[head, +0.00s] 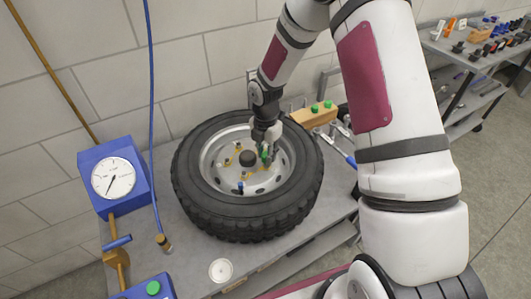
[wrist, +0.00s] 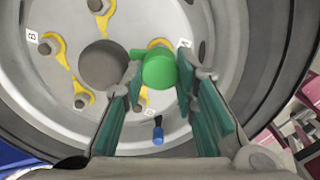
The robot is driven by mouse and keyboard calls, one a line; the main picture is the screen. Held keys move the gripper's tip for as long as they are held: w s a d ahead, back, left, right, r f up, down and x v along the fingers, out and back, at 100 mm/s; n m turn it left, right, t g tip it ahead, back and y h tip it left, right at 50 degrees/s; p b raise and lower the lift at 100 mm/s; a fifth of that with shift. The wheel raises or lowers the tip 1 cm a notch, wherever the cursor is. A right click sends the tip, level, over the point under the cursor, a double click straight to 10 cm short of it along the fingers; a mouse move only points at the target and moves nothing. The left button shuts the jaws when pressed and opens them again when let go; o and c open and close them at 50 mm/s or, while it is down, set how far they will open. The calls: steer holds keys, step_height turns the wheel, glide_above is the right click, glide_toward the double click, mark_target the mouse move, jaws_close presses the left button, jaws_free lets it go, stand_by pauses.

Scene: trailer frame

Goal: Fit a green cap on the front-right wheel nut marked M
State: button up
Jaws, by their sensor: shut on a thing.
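A green cap (wrist: 159,70) is held between the fingertips of my gripper (wrist: 157,72), with a small green tab pointing left. In the head view my gripper (head: 265,146) is over the wheel rim, right of the dark hub, and the cap shows small at its tips. The wheel (head: 187,180) lies flat. Its nuts carry yellow pointers; one pointer (wrist: 160,44) shows partly behind the cap, its nut hidden. Other nuts (wrist: 43,48) and (wrist: 81,101) are bare. I cannot read an M on any label; cap-to-nut contact cannot be told.
The grey hub (wrist: 102,64) rises left of the cap. A blue-tipped stem (wrist: 157,135) stands on the rim. A wooden block (head: 309,117) with green caps is behind the wheel. A blue gauge (head: 113,178) and a white round item (head: 221,270) stand nearby.

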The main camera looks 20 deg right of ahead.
steer(key=shift+f, duration=0.15)
steer(key=shift+f+b, duration=0.6)
steer(key=shift+f, duration=0.85)
steer(key=o, duration=1.2)
steer(key=shift+w, duration=0.15)
steer(key=shift+o, duration=0.2)
steer(key=shift+r+p, duration=1.25)
steer(key=shift+r, duration=2.75)
